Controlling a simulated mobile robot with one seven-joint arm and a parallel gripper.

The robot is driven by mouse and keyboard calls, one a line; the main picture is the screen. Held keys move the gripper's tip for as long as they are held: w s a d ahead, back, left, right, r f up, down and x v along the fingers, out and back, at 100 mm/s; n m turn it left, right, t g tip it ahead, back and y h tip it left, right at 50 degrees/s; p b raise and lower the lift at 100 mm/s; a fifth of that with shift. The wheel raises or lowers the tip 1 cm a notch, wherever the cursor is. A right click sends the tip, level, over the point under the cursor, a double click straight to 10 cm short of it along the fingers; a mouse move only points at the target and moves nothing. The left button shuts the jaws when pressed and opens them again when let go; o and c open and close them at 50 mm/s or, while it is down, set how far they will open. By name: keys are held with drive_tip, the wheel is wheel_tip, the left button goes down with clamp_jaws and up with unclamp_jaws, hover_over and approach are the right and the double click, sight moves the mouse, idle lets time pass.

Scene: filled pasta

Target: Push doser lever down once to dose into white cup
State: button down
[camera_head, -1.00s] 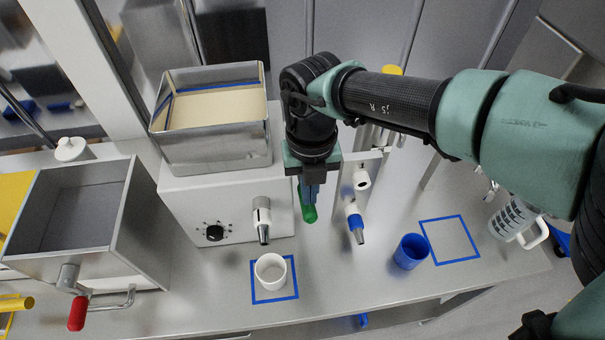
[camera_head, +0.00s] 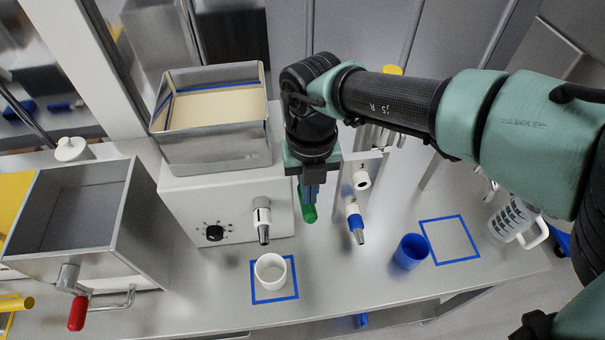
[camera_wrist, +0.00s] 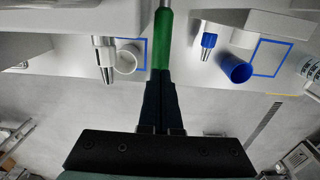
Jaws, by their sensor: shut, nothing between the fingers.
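The doser is a white box (camera_head: 185,200) with a steel hopper of pale filling (camera_head: 215,108) on top and a nozzle (camera_head: 262,222) on its front. The white cup (camera_head: 270,270) stands upright inside a blue square below the nozzle; it also shows in the wrist view (camera_wrist: 128,60). The doser lever has a green handle (camera_head: 309,213) at the box's right side. My gripper (camera_head: 312,185) points down right at this lever. In the wrist view, my shut fingers (camera_wrist: 161,88) line up with the green handle (camera_wrist: 162,40). I cannot tell whether they touch it.
A second nozzle with a blue band (camera_head: 355,222) is to the right. A blue cup (camera_head: 410,251) stands beside an empty blue square (camera_head: 449,239). A clear jug (camera_head: 513,218) is at far right. A steel bin (camera_head: 75,215) with a red-handled crank (camera_head: 78,312) is at left.

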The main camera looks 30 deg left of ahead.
drive_tip(key=shift+f, duration=0.1)
wheel_tip(320, 180, down, 14)
drive_tip(key=b, duration=1.2)
wheel_tip(320, 180, up, 14)
drive_tip(key=p, duration=0.9)
drive_tip(key=shift+s, duration=0.15)
drive_tip(key=shift+r+p, duration=1.45)
drive_tip(key=shift+r, duration=1.15)
